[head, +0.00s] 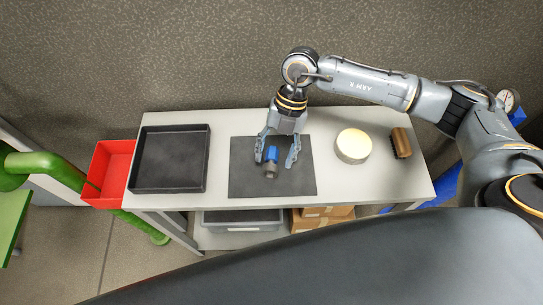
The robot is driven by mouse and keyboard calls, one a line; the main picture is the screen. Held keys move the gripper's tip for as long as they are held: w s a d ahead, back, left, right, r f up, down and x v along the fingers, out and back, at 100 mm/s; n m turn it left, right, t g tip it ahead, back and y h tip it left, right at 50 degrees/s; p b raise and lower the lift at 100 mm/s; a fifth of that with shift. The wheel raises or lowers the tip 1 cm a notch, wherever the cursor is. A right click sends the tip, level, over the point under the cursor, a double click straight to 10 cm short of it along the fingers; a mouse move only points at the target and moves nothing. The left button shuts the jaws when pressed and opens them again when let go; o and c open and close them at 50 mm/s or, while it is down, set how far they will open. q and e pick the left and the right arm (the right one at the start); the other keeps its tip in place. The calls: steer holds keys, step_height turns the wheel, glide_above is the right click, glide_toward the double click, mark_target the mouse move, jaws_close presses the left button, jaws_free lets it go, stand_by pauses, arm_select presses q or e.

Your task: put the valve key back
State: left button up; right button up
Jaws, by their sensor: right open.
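A short blue and grey object (271,158), which looks like the valve key, is at the dark mat (240,184) in the middle of the table. My right gripper (277,162) reaches down over the mat from the back. Its two fingers are open, one on each side of the object, with a visible gap at least on the right. The object's upper end is partly hidden under the gripper. I cannot tell if it touches the left finger. My left gripper is not in view.
A black, empty-looking tray (208,165) lies on the table (222,125) at left, with a red bin (109,172) beyond its left edge. A round cream tin (353,145) and a brown brush (401,142) stand right. Boxes (318,219) and a grey bin (242,220) sit below.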

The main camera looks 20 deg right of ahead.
mark_target(273, 164)
steer(key=shift+x, duration=1.7)
jaws_close()
steer(key=shift+r, duration=0.1)
